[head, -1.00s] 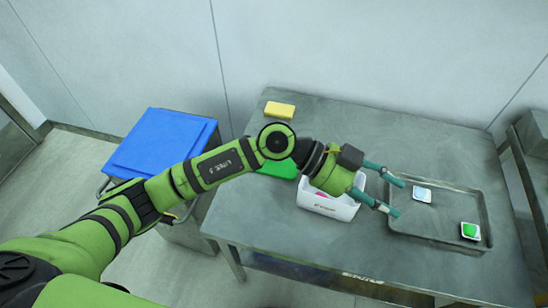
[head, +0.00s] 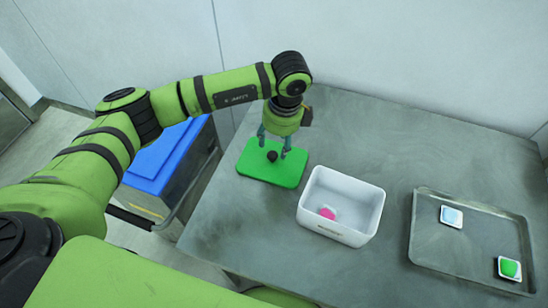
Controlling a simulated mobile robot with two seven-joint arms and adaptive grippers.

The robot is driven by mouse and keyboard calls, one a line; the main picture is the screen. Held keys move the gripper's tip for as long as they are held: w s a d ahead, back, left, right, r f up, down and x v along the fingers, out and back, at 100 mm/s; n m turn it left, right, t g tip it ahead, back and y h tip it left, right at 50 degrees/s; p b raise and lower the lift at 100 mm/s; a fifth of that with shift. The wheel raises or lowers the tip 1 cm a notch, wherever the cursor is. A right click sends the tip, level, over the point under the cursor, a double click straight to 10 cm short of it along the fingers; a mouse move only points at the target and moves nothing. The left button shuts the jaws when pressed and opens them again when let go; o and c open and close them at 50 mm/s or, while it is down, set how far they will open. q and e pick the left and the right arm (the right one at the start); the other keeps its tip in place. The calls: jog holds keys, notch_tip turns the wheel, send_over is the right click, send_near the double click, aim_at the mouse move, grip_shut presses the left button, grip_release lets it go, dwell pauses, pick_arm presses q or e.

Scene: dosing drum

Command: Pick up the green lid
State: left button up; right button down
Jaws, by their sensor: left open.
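The green lid (head: 257,173) lies flat on the metal table, left of the white box, with a dark round knob (head: 272,156) at its middle. My left gripper (head: 272,150) points down over the lid, with its two teal fingers apart on either side of the knob. I cannot tell whether the fingers touch the lid. My right gripper is not in view.
A metal tray (head: 478,215) at right holds a blue-and-white item (head: 451,216) and a green-and-white item (head: 509,267). A blue-lidded bin (head: 150,160) stands left of the table (head: 215,228).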

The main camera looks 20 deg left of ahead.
aim_at(272, 154)
pick_arm(q)
jog(key=shift+a+f+p, duration=0.15)
jog(key=shift+f+p, duration=0.15)
jog(key=shift+f, duration=0.2)
jog(key=shift+a+f+p, duration=0.15)
jog(key=shift+f+p, duration=0.1)
jog(key=shift+f, duration=0.25)
jog(key=f, duration=0.2)
jog(key=f+p, duration=0.1)
jog(key=f, duration=0.1)
jog(key=shift+w+a, duration=0.15)
jog(key=shift+a, duration=0.1)
grip_shut()
jog(key=shift+r, duration=0.1)
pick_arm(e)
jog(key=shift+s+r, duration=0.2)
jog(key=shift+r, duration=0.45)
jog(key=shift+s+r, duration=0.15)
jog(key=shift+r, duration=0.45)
